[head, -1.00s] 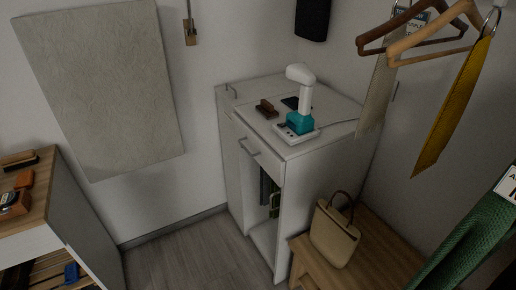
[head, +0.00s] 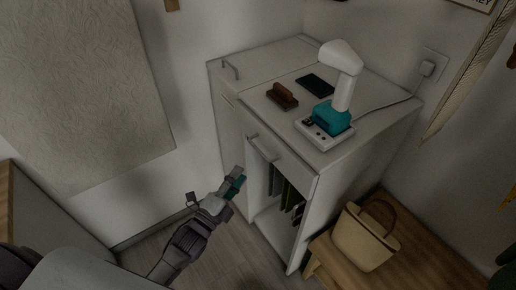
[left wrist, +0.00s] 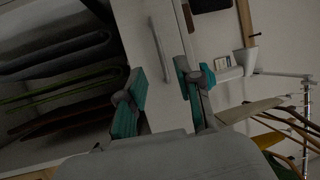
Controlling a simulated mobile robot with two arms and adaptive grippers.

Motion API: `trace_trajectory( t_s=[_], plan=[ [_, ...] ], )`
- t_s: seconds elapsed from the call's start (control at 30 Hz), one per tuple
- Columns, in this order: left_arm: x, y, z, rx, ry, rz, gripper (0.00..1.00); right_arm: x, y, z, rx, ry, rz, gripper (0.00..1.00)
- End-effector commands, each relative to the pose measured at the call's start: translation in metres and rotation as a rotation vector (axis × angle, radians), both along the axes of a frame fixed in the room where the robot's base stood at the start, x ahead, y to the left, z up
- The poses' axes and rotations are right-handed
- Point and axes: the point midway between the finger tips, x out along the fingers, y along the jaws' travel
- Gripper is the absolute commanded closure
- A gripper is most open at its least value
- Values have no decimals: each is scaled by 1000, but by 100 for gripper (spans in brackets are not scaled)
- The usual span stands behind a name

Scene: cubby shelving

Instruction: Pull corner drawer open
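The corner drawer (head: 281,160) is the shut top front of the white cabinet in the corner. Its grey bar handle (head: 262,149) shows in the head view. In the left wrist view the drawer front (left wrist: 142,28) and its handle (left wrist: 159,48) lie just beyond the fingers. My left gripper (head: 238,180) is in front of the cabinet, lower than the handle and to its left. Its teal-padded fingers are apart in the left wrist view (left wrist: 160,70), with nothing held between them. My right gripper is not in view.
On the cabinet top are a white-and-teal device (head: 330,112), a brown brush (head: 282,95) and a dark phone (head: 315,85). Clothes hang in the open compartment below the drawer. A wooden bench (head: 400,262) with a beige handbag (head: 362,238) stands at the right.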

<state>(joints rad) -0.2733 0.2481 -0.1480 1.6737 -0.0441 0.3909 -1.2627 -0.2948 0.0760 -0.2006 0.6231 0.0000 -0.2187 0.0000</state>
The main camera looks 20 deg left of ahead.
Motion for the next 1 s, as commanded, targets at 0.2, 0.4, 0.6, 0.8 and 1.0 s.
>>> trace_trajectory(
  t_s=[0.2,0.4,0.6,0.8,1.0],
  plan=[
    [48,-12,11,-3,-1,1,65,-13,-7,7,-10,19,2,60],
    [83,-22,16,-2,2,1,65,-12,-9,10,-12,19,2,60],
    [101,-27,18,-2,3,0,65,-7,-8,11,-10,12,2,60],
    [104,-28,18,-1,4,0,65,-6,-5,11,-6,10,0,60],
    [104,-28,18,-2,4,0,74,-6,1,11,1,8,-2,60]
  ],
)
